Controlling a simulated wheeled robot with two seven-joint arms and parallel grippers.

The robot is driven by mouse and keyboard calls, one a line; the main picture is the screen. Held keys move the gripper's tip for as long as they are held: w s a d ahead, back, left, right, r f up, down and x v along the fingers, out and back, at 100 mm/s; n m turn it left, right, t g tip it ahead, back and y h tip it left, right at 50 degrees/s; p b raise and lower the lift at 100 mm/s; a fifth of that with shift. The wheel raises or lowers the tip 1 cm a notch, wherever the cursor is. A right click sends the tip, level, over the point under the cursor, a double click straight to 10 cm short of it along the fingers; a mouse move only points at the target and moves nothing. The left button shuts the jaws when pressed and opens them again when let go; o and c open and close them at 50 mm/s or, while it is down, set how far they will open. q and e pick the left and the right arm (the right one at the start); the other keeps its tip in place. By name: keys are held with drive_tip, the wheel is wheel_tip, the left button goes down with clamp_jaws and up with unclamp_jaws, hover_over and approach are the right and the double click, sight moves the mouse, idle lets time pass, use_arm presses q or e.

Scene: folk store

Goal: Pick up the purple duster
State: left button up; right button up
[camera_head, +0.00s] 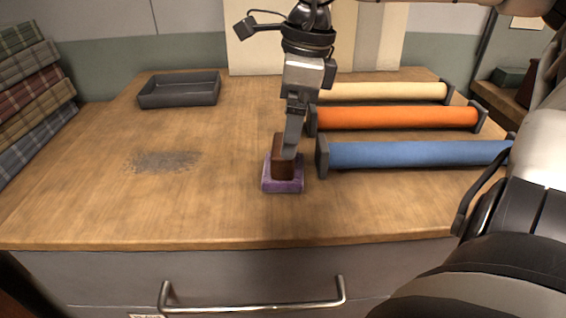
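The purple duster (283,186) sits flat on the wooden counter, a purple pad with a brown block handle (282,168) on top. My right gripper (289,152) points down at the handle from above, its arm reaching in from the right. A grey finger overlaps the upper part of the handle in this view. The fingers are seen nearly edge-on, so I cannot tell whether they are closed on the handle or around it with a gap. My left gripper is not in view.
Blue (415,154), orange (398,117) and cream (385,92) fabric rolls lie right of the duster. A dark tray (180,91) stands at the back left. A grey dusty patch (163,161) marks the counter (130,215). Folded plaid cloths (35,95) are stacked far left.

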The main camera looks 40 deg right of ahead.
sight(280, 175)
drive_tip(key=shift+w+a+f, duration=0.1)
drive_tip(key=shift+w+f, duration=0.1)
drive_tip(key=shift+f, duration=0.8)
drive_tip(key=shift+w+a+f, duration=0.1)
drive_tip(key=shift+w+f, duration=0.15)
drive_tip(key=shift+f, duration=0.75)
drive_tip(key=shift+w+a+f, duration=0.1)
drive_tip(key=shift+w+f, duration=0.1)
drive_tip(key=shift+f, duration=0.8)
drive_tip(key=c, duration=1.1)
